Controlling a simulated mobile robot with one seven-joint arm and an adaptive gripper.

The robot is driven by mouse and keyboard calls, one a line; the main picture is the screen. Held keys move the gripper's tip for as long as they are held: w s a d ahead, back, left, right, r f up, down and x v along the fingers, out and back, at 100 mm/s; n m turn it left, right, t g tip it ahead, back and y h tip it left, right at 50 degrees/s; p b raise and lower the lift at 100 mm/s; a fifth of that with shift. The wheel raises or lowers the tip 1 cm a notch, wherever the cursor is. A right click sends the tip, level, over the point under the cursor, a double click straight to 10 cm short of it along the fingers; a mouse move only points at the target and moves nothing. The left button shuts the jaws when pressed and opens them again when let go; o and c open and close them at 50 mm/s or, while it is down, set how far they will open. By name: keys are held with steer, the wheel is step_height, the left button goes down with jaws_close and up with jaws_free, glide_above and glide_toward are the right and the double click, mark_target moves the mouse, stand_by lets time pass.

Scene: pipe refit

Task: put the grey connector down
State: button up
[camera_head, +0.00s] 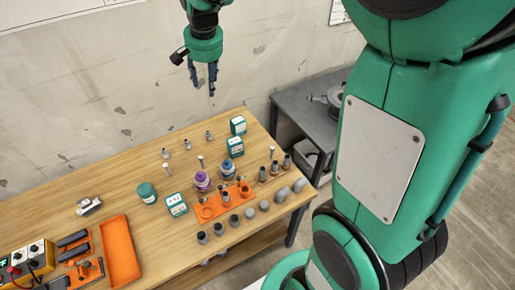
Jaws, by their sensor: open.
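My gripper (203,88) hangs in the air above the back of the wooden table (100,185), with its fingers apart and nothing visible between them. Several grey fittings stand on the table, and I cannot tell which is the grey connector. A row of them runs along the front right edge, including a dark-topped one (202,238) and a curved one (282,194). More stand in and around the orange holder (212,212). A small grey fitting (187,144) stands towards the back, below my gripper in the picture.
Purple (202,182) and blue (227,169) spools and a green jar (147,193) stand mid-table. Green-and-white boxes (235,147) stand at the back right. An orange tray (120,250) lies empty at left, beside tools. A grey side table (310,100) stands behind.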

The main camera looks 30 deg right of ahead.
steer(key=s+a+r+n+t, duration=0.1)
steer(key=s+r+n, duration=0.15)
steer(key=s, duration=0.65)
steer(key=s+r+n, duration=0.1)
steer(key=s+r, duration=0.2)
steer(key=s, duration=0.6)
steer(key=s+f+n+t, duration=0.1)
steer(key=s+f+n, duration=0.1)
steer(key=s, duration=1.4)
steer(key=shift+a+f+n+t, duration=0.3)
steer(key=shift+a+n, duration=0.05)
steer(key=shift+n, duration=0.2)
step_height(320, 180, down, 5)
steer(key=b, duration=0.4)
steer(key=shift+r+b, duration=0.2)
steer(key=shift+b, duration=0.1)
